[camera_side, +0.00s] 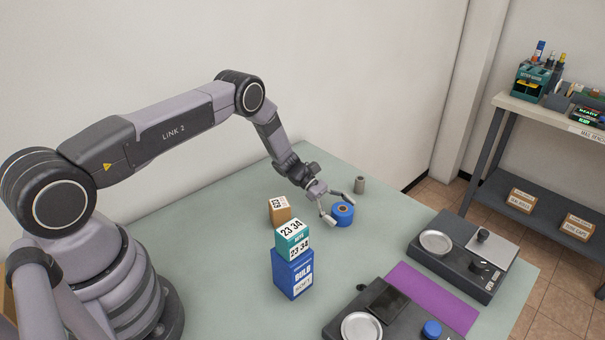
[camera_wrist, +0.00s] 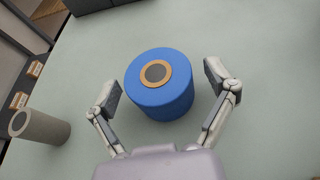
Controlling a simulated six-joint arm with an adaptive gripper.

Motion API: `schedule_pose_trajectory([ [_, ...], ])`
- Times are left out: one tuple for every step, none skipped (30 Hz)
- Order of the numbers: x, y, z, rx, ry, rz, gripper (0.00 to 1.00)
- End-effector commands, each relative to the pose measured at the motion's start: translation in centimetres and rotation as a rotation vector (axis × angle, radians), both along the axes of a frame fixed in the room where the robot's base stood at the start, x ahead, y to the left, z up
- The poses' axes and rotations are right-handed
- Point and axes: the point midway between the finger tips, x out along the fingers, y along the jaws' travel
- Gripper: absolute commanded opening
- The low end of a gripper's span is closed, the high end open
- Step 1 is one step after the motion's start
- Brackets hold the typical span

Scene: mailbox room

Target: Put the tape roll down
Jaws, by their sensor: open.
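The blue tape roll (camera_side: 343,213) lies flat on the green table, with its brown core facing up. In the wrist view the tape roll (camera_wrist: 160,84) is between and slightly beyond the tips of my fingers. My gripper (camera_side: 341,205) is open, with one finger on each side of the roll. In the wrist view there is a clear gap between each finger of my gripper (camera_wrist: 160,90) and the roll. The roll looks to be resting on the table surface.
A grey cylinder (camera_side: 359,185) stands close behind the roll; it also shows in the wrist view (camera_wrist: 42,128). A teal box (camera_side: 292,240) sits on a blue bulb box (camera_side: 292,275), near a brown box (camera_side: 280,210). Dark scale-like units (camera_side: 462,254) flank a purple mat (camera_side: 430,297).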

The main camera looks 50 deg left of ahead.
Motion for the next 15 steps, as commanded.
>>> schedule_pose_trajectory([
  [0.0,0.2,0.3,0.000,0.000,0.001,0.84],
  [0.0,0.5,0.4,0.000,-0.001,0.002,0.84],
  [-0.1,1.1,0.6,0.001,-0.001,0.003,0.84],
  [-0.1,1.5,0.8,0.001,-0.002,0.003,0.84],
  [-0.2,2.1,1.0,0.001,-0.003,0.004,0.84],
  [-0.3,2.9,1.3,0.001,-0.002,0.005,0.84],
  [-0.4,3.4,1.6,0.000,-0.002,0.005,0.84],
  [-0.5,4.1,1.9,0.000,-0.002,0.006,0.84],
  [-0.6,5.0,2.2,0.001,-0.003,0.004,0.84],
  [-0.7,5.6,2.5,0.001,-0.002,0.006,0.84],
  [-0.9,6.2,2.7,0.001,-0.002,0.005,0.84],
  [-1.0,7.0,3.1,0.000,-0.003,0.004,0.84],
  [-1.1,7.6,3.3,0.000,-0.003,0.004,0.84],
  [-1.2,8.1,3.5,0.001,-0.002,0.003,0.84],
  [-1.3,8.7,3.8,0.001,-0.002,0.003,0.84],
])
